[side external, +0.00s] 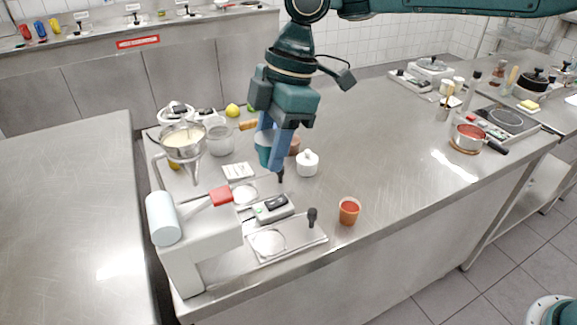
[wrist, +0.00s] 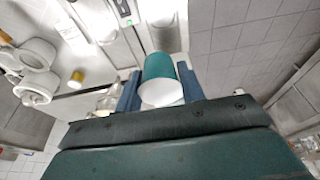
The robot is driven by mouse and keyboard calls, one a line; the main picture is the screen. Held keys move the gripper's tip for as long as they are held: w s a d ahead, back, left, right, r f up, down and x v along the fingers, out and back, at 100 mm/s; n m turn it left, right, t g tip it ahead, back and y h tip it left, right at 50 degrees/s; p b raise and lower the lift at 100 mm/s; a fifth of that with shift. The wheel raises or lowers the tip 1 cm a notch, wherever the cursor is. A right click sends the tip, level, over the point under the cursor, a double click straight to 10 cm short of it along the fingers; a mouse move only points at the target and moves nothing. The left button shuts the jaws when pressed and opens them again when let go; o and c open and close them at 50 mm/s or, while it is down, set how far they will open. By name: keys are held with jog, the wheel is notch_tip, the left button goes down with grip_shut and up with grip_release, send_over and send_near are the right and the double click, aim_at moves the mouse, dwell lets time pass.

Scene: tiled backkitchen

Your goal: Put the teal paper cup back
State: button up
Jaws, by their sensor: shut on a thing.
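The teal paper cup (wrist: 158,66) is between the two blue fingers of my gripper (wrist: 160,85) in the wrist view. Its white end faces the camera. In the side view the teal cup (side external: 264,156) shows partly behind the fingers of my gripper (side external: 274,147), which hide much of it. My gripper is shut on the cup, over the left part of the steel counter, behind the small scale. I cannot tell how far the cup is above the counter.
A white lidded pot (side external: 307,164) stands just right of my gripper, with a reddish item (side external: 295,145) behind. A glass jar (side external: 220,139) is to the left. An orange-red cup (side external: 349,211), a scale (side external: 272,209) and a metal tray (side external: 284,241) are nearer the front. The counter's right-middle is clear.

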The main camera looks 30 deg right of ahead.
jog(key=w+d+f, duration=0.4)
jog(key=d+f, duration=0.3)
send_over(322, 195)
jog(key=d, duration=0.1)
notch_tip(322, 195, down, 8)
jog(key=shift+r, duration=0.1)
jog(key=shift+f, duration=0.2)
jog(key=shift+f, duration=1.55)
jog(key=shift+f, duration=0.2)
jog(key=o, duration=1.5)
jog(key=shift+c, duration=0.2)
